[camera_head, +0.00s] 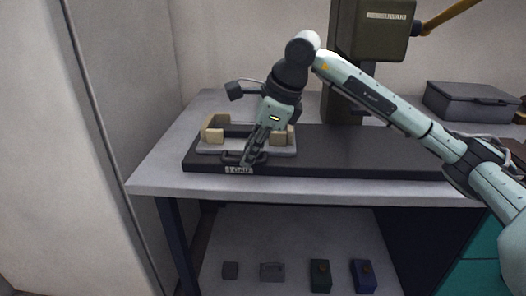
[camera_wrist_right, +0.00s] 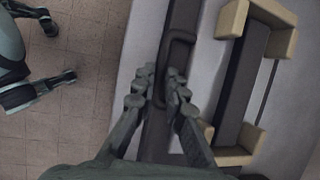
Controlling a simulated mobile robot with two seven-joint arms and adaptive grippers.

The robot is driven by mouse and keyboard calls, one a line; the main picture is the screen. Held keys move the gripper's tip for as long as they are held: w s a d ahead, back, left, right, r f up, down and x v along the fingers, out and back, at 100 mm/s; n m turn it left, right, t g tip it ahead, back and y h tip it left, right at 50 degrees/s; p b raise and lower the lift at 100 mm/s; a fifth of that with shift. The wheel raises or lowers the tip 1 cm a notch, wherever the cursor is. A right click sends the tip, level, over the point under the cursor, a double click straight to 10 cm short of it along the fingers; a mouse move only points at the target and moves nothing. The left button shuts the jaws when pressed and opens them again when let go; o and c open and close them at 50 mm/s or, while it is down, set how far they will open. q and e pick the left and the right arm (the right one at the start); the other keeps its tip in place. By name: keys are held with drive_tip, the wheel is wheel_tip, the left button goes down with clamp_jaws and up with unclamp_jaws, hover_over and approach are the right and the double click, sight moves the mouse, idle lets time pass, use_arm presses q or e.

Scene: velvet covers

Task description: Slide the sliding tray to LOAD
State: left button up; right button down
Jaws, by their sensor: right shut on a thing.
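The sliding tray (camera_head: 208,149) is a light grey plate with tan corner blocks. It sits at the left end of a long dark base, just behind the LOAD label (camera_head: 239,170). My right gripper (camera_head: 250,158) reaches down to the tray's front edge and is shut on its dark handle (camera_head: 228,157). In the right wrist view the fingers (camera_wrist_right: 160,88) close around the handle (camera_wrist_right: 178,50), and the tray plate (camera_wrist_right: 204,62) lies to their right. The fingers hide part of the handle.
The dark base (camera_head: 345,150) runs right along the grey table (camera_head: 160,165). An olive machine head (camera_head: 372,30) on a column stands behind it. A dark case (camera_head: 465,103) sits back right. Several small blocks, including a blue one (camera_head: 364,276), lie on the lower shelf.

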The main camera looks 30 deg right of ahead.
drive_tip(key=shift+w+a+r, duration=0.1)
drive_tip(key=shift+w+a, duration=0.2)
drive_tip(key=shift+a, duration=0.3)
drive_tip(key=c, duration=1.6)
unclamp_jaws()
drive_tip(key=shift+w+a, duration=0.1)
drive_tip(key=shift+o, duration=0.2)
drive_tip(key=v, duration=1.2)
